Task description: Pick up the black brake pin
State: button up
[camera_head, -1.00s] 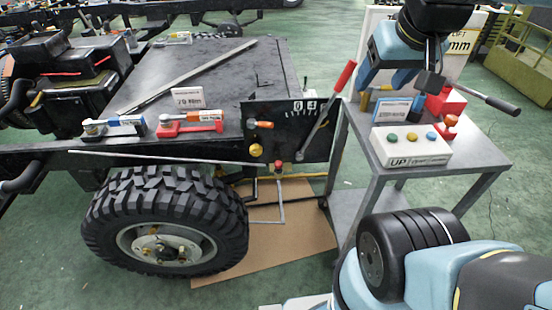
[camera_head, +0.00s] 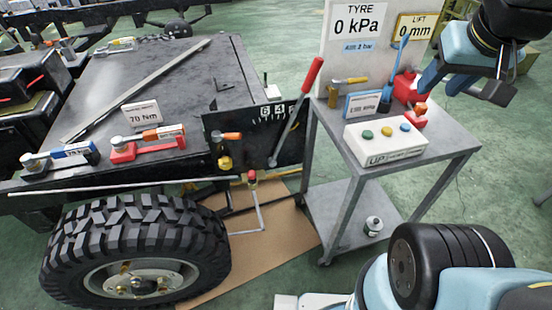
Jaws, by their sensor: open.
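My gripper (camera_head: 465,85) hangs at the upper right, above and behind the right end of the grey cart. Its jaws are apart and I see nothing held between them, though its tips are seen at a poor angle. I cannot pick out the black brake pin for certain. A small thin black piece (camera_head: 216,86) stands on the dark chassis deck (camera_head: 165,85), too small to identify. The gripper is far to the right of that deck and touches nothing I can see.
The grey cart (camera_head: 432,168) carries a button box (camera_head: 398,150), a blue-handled tool (camera_head: 387,95), red parts (camera_head: 408,86) and cards. A red-gripped lever (camera_head: 312,76) rises beside a black panel. Torque wrenches lie at the deck's front edge, above a large tyre (camera_head: 130,240).

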aim_at(251, 174)
jog(key=z, duration=1.2)
jog(key=k, duration=1.45)
jog(key=u, duration=1.85)
jog(key=i, duration=1)
jog(key=z, duration=0.05)
